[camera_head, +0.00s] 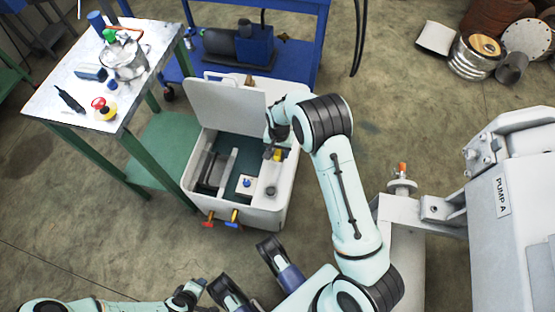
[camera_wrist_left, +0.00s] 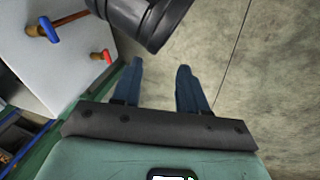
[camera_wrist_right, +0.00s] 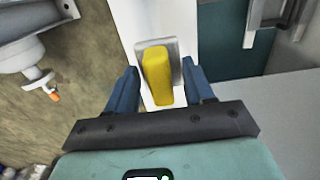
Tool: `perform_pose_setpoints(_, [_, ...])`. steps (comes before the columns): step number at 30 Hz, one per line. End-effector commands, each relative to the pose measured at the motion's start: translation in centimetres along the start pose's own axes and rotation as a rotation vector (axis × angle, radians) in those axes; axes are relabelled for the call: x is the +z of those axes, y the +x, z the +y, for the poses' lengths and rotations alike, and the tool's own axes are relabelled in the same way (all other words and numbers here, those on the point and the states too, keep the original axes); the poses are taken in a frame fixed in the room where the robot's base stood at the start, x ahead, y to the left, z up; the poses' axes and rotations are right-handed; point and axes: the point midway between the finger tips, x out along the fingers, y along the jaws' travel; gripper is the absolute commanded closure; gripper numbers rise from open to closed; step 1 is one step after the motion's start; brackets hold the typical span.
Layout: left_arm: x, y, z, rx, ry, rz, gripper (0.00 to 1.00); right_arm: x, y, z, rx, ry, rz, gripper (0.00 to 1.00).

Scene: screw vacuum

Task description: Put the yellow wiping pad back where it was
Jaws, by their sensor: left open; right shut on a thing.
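The yellow wiping pad (camera_wrist_right: 158,78) is between the fingers of my right gripper (camera_wrist_right: 161,88), with a grey plate behind it. In the head view the pad (camera_head: 278,155) shows as a small yellow patch at the right rim of the open white tank (camera_head: 262,215). My right gripper (camera_head: 272,143) is shut on it over that rim; whether the pad touches the rim is unclear. My left gripper (camera_wrist_left: 159,85) is open and empty, above the floor. It also shows low in the head view (camera_head: 195,288).
The tank's lid (camera_head: 225,108) stands raised at the back. Red and blue taps (camera_head: 234,216) stick out of its front. A steel-topped bench (camera_head: 125,75) with a pot and tools stands left. Pump A (camera_head: 500,200) stands right.

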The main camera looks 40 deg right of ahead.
Motion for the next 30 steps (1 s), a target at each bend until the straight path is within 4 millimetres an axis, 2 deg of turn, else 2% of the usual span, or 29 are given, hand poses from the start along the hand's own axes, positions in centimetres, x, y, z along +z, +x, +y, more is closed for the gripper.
perform_pose_setpoints(1, [-0.3,0.4,-0.1,-0.001,-0.001,0.01,0.57,0.0,1.1,0.1,0.001,0.001,-0.001,0.72])
perform_pose_setpoints(8, [-1.0,0.8,-0.3,-0.002,-0.002,0.03,0.57,-0.1,2.6,-0.1,-0.001,-0.001,0.0,0.72])
perform_pose_setpoints(16, [-2.4,2.0,-0.8,-0.007,-0.007,0.07,0.57,-0.1,6.3,0.0,0.0,-0.001,0.0,0.72])
perform_pose_setpoints(29, [-2.1,2.2,-1.0,-0.012,-0.009,0.061,0.57,-0.1,6.7,0.0,-0.001,-0.001,0.001,0.72])
perform_pose_setpoints(30, [-2.0,2.2,-1.1,-0.013,-0.01,0.058,0.57,-0.1,6.7,0.0,-0.001,-0.001,0.001,0.44])
